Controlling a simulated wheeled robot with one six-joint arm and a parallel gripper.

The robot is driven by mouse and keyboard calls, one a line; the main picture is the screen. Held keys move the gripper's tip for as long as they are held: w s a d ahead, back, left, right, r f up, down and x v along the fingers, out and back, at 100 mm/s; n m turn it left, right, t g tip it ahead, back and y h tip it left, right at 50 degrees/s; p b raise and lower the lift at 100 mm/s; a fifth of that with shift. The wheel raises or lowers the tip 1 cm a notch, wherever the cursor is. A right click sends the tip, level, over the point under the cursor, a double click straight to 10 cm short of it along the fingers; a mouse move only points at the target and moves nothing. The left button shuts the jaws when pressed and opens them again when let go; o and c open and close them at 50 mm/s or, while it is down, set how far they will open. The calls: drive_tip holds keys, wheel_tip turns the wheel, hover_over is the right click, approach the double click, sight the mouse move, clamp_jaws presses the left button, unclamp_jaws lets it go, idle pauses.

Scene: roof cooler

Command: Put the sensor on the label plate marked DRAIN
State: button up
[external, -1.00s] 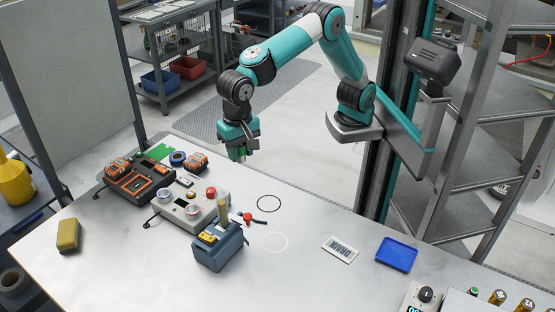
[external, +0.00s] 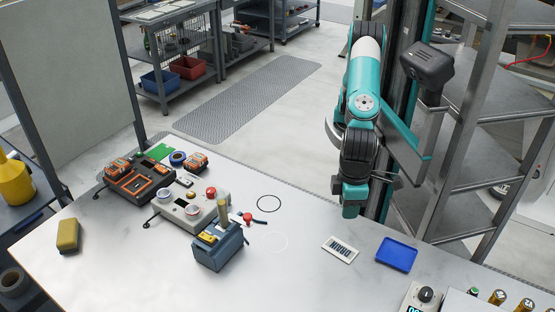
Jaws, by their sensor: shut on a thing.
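My gripper (external: 351,211) hangs pointing down beyond the far edge of the worktable, above and behind a white plate (external: 341,250) with dark marks. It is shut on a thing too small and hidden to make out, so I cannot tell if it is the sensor. The white plate lies flat on the table to the left of the blue tray. Its marks are too small to read, so I cannot tell if it says DRAIN. I cannot pick out the sensor anywhere else on the table.
A blue tray (external: 397,255) lies at the right. A blue-grey box (external: 219,247), a control box with a red button (external: 211,193) and a dark orange-trimmed unit (external: 140,185) stand at the left. A yellow block (external: 68,235) lies far left. The table's front middle is clear.

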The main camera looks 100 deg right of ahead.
sight(340, 249)
wheel_tip(340, 249, down, 13)
drive_tip(key=shift+f, duration=0.15)
idle(0.4)
drive_tip(key=shift+f, duration=0.2)
drive_tip(key=o, duration=1)
drive_tip(key=shift+c, duration=0.2)
drive_tip(key=shift+r, duration=0.15)
